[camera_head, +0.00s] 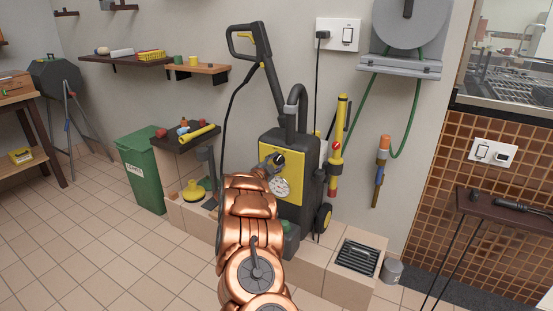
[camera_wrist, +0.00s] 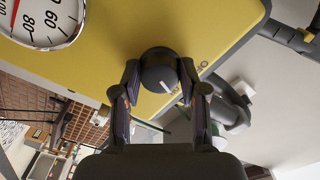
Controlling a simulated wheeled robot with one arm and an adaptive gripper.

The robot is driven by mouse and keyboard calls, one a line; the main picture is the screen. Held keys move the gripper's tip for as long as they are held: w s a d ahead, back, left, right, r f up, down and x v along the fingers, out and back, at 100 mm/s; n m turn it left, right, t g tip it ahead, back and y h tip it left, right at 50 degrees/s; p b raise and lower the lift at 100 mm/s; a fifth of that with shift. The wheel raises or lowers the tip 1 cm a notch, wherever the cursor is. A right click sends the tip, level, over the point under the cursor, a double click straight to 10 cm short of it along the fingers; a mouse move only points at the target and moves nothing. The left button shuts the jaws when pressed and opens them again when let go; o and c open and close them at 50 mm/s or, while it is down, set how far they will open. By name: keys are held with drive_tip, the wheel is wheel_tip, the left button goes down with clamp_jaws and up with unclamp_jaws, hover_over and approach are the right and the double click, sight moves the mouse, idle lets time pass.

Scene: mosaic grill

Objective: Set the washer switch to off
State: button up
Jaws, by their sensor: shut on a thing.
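The pressure washer (camera_head: 287,160) stands against the wall, black with a yellow front panel that also fills much of the wrist view (camera_wrist: 185,25). Its switch is a round dark knob (camera_wrist: 160,72) with a white pointer line on its face. A round white gauge (camera_wrist: 45,22) sits on the panel beside the switch; it also shows in the head view (camera_head: 279,187). My gripper (camera_wrist: 160,80) is shut on the knob, with one finger on each side of it. In the head view my gripper (camera_head: 274,162) is at the washer's front panel and mostly covers the knob.
The washer stands on a tiled ledge (camera_head: 310,262) with a drain grate (camera_head: 357,257). A green bin (camera_head: 142,170) and a small dark shelf with tools (camera_head: 190,138) are to its left. Open tiled floor (camera_head: 110,250) lies at the left front.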

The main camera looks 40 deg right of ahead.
drive_tip(key=n+p, duration=0.1)
drive_tip(key=p, duration=0.1)
drive_tip(key=n+p, duration=0.1)
drive_tip(key=p, duration=0.1)
drive_tip(key=shift+r+n, duration=0.3)
drive_tip(key=shift+r, duration=0.1)
drive_tip(key=n+p, duration=0.2)
drive_tip(key=p, duration=0.1)
drive_tip(key=shift+f+n, duration=0.1)
drive_tip(key=shift+n, duration=0.2)
drive_tip(key=n+p, duration=0.4)
drive_tip(key=n, duration=0.1)
drive_tip(key=shift+f, duration=0.25)
drive_tip(key=shift+p, duration=0.3)
drive_tip(key=o, duration=1.1)
drive_tip(key=shift+o, duration=0.2)
drive_tip(key=shift+a, duration=0.1)
drive_tip(key=v, duration=1.1)
drive_tip(key=shift+a, duration=0.35)
